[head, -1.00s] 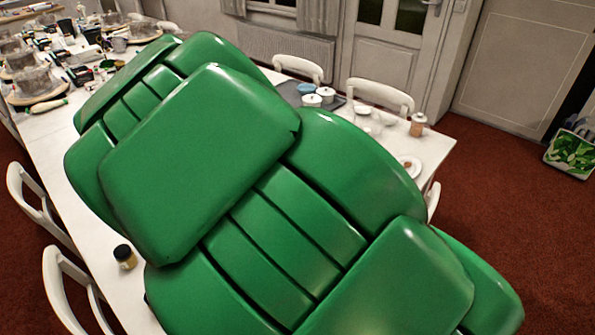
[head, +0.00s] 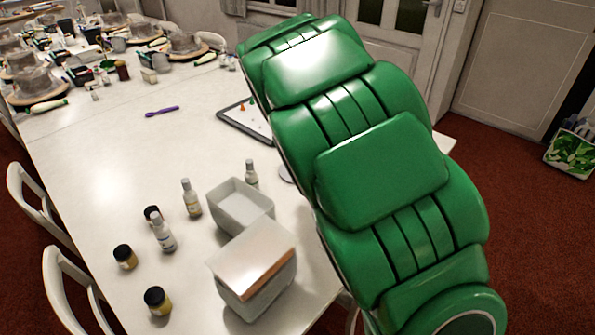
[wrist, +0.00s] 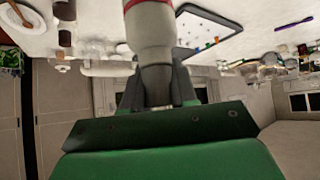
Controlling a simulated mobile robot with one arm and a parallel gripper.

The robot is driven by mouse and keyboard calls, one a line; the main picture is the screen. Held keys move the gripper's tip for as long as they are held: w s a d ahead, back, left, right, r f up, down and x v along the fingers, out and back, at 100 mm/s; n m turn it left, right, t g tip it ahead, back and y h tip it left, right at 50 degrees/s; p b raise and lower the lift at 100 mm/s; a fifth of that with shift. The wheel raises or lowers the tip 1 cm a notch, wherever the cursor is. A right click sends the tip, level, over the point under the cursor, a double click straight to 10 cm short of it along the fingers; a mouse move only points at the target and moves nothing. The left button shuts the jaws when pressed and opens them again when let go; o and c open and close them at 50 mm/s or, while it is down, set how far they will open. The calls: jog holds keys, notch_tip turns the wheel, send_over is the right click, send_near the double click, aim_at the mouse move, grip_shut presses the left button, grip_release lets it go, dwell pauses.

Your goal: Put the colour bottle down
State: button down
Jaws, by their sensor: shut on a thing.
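In the wrist view my gripper (wrist: 156,88) is shut on the neck of a pale grey bottle with a red band, the colour bottle (wrist: 152,38). Its wider body runs out of the top of the picture, toward the table side. Its far end is out of view, so I cannot tell whether it touches anything. In the head view my green arm hides the gripper and the held bottle. The white table (head: 95,185) lies left of and behind my arm.
Small bottles (head: 191,199) and dark-lidded jars (head: 125,257) stand near an open grey box (head: 240,208) and a lidded box (head: 254,268). A dark-edged tray (head: 232,128) lies by my arm. A purple tool (head: 162,111) lies farther back. The table's left middle is clear.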

jog(key=a+f+x, duration=0.1)
jog(key=x, duration=1)
jog(key=s+f+x, duration=0.1)
jog(key=x, duration=1.1)
jog(key=shift+s+a, duration=0.3)
jog(key=shift+a, duration=0.25)
jog(key=c, duration=0.9)
grip_release()
jog(key=shift+r, duration=0.1)
